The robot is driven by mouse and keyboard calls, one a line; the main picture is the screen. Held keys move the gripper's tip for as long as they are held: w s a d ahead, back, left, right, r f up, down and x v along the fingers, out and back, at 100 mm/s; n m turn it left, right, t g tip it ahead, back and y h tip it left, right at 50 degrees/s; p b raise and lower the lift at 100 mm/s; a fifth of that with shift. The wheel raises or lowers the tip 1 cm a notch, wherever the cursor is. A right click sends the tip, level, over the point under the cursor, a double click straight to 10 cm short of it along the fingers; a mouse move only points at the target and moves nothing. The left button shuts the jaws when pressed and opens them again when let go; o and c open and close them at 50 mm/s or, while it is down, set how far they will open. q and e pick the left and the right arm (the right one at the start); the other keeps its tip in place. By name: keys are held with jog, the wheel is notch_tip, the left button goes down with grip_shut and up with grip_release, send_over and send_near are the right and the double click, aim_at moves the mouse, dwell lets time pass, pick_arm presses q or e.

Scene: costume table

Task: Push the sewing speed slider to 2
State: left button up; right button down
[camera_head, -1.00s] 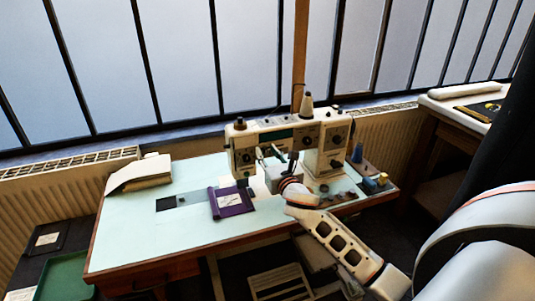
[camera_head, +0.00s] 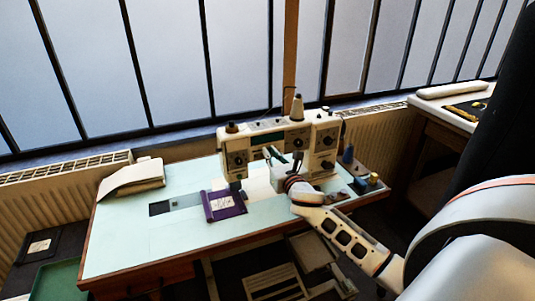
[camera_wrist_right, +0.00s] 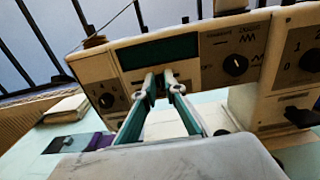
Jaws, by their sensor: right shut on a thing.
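The cream sewing machine (camera_head: 312,140) stands on the pale table; its front panel also shows in the right wrist view (camera_wrist_right: 190,60). My right gripper (camera_wrist_right: 162,86) reaches up to that panel, below the dark green strip. Its fingertips are shut on a small part there, apparently the speed slider, mostly hidden between them. Its setting cannot be read. In the head view the right gripper (camera_head: 270,155) is at the machine's front, left of its middle. My left gripper is in neither view.
A dial (camera_wrist_right: 235,64) is right of the fingers and another dial (camera_wrist_right: 106,100) is left. A folded beige cloth (camera_head: 132,178) lies at the back left. The tabletop's front left is clear.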

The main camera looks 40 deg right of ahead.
jog(key=c, duration=2.1)
grip_release()
jog(key=v, duration=1.2)
